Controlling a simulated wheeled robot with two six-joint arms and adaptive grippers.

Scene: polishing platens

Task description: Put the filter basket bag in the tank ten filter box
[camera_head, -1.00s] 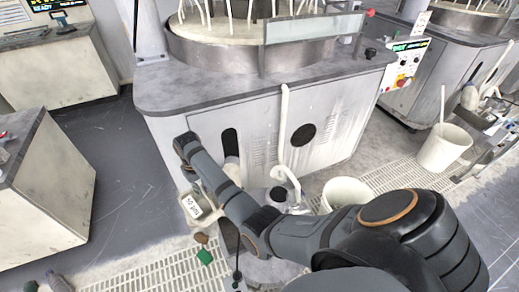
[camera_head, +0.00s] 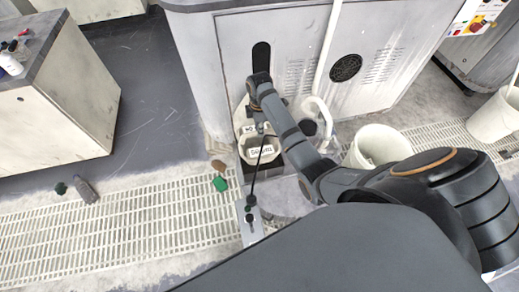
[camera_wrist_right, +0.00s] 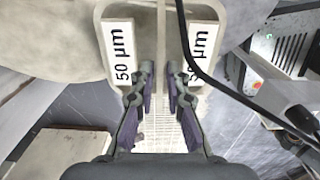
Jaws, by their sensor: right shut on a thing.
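The filter basket bag (camera_head: 262,153) is off-white, with "50 µm" labels on two sides of its rim. It sits at the front of the machine, below my right gripper (camera_head: 261,126). In the right wrist view, the bag's labels (camera_wrist_right: 119,52) lie on either side of my right gripper (camera_wrist_right: 160,78), whose narrow fingers are shut on the bag between them. A dark-edged filter box (camera_head: 274,170) is just under and around the bag in the head view. I cannot tell how deep the bag is in it. My left gripper is not in view.
A black cable (camera_head: 256,172) runs close past the bag. White pipe (camera_head: 318,106) and a white bucket (camera_head: 378,146) stand to the right. A green piece (camera_head: 220,183) lies on the floor grating (camera_head: 130,235).

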